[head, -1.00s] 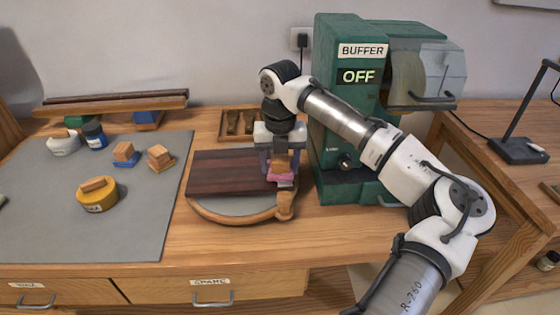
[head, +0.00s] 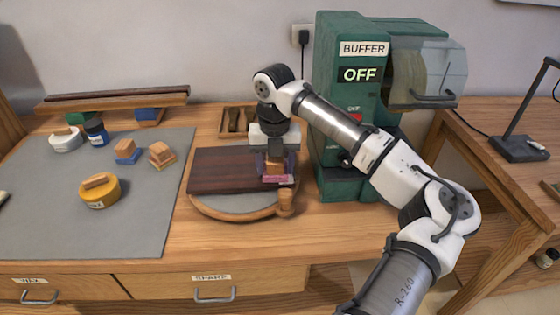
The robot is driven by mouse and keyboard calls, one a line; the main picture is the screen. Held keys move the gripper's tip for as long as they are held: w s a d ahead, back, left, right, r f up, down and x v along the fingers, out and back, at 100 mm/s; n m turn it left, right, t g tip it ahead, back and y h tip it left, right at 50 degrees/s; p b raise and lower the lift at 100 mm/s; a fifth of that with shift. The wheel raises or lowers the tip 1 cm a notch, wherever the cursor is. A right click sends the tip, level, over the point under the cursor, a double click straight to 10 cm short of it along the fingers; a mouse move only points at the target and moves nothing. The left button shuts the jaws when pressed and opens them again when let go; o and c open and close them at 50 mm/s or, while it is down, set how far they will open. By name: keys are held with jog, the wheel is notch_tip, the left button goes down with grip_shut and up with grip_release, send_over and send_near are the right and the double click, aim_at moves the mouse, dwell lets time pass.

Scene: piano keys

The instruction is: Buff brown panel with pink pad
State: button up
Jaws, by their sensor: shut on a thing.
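The brown panel (head: 222,172) is a dark wooden slab lying flat on a round-fronted holder (head: 238,208) in the middle of the bench. My gripper (head: 275,165) points down over the panel's right end. It is shut on a wooden block with a pink pad (head: 277,180) on its underside. The pad is at the panel's right end and looks to be on or just above its surface; I cannot tell if it touches. The fingers partly hide the block.
A green buffer machine (head: 340,100), its sign reading OFF, stands close on the right. A grey mat (head: 90,220) on the left holds a yellow round pad (head: 99,192), small blocks (head: 126,150) and jars. A wooden peg (head: 285,202) stands at the holder's front right.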

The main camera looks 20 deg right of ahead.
jog(key=shift+s+d+f+p, duration=0.1)
jog(key=shift+s+d+p, duration=0.1)
jog(key=shift+d, duration=0.6)
jog(key=shift+s+d+r+p, duration=0.1)
jog(key=shift+s+d+p, duration=0.1)
jog(key=shift+d, duration=0.55)
jog(key=shift+s+d+f+p, duration=0.1)
jog(key=shift+s+d+p, duration=0.1)
jog(key=shift+d, duration=0.6)
